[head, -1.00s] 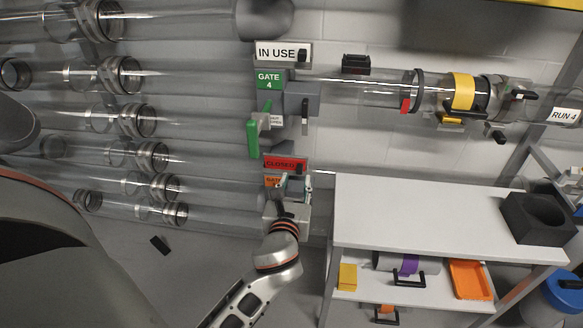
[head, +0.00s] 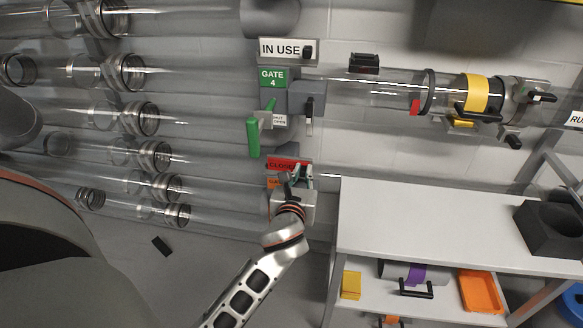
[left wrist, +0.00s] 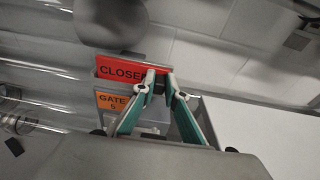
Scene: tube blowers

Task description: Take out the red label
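The red label (head: 284,164), marked CLOSED, is on the panel below the green GATE 4 sign (head: 272,77). It also shows in the left wrist view (left wrist: 118,67), above an orange GATE 5 label (left wrist: 112,102). My left gripper (head: 301,169) is at the right end of the red label. In the left wrist view its two green-padded fingers (left wrist: 161,76) have their tips apart, in front of the label's right end, and cover the last letter. Whether the tips touch the label cannot be told. My right gripper is not in view.
A green lever (head: 253,137) hangs above and left of the red label. An IN USE sign (head: 281,49) with a black knob is higher up. Clear tubes run to the left. A white table (head: 430,215) stands to the right, with an orange tray (head: 481,292) on its lower shelf.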

